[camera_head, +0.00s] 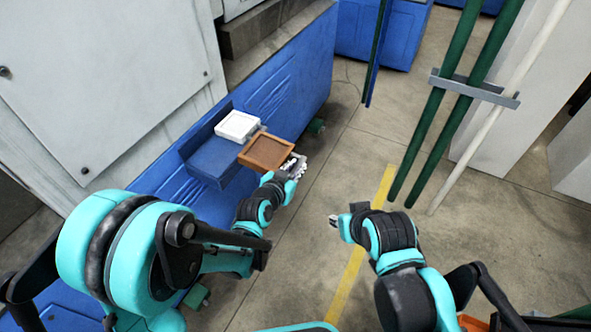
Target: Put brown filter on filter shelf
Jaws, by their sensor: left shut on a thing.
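The brown filter (266,150) is a square, shallow, tray-like piece with a raised rim. My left gripper (291,167) is shut on its right edge and holds it at the right end of the blue filter shelf (212,160). Whether the filter touches the shelf or hovers by it, I cannot tell. A white square filter (238,126) sits at the back of the shelf, just behind the brown one. My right gripper (335,219) is over the floor right of centre, apart from the filter; its finger opening is too small to make out.
The blue machine (290,90) with a grey-white cabinet (110,75) stands along the left. Green pipes (435,105) and a white pipe (490,120) rise at the right. A yellow line (352,265) crosses the floor. An orange item (472,323) shows at the bottom right.

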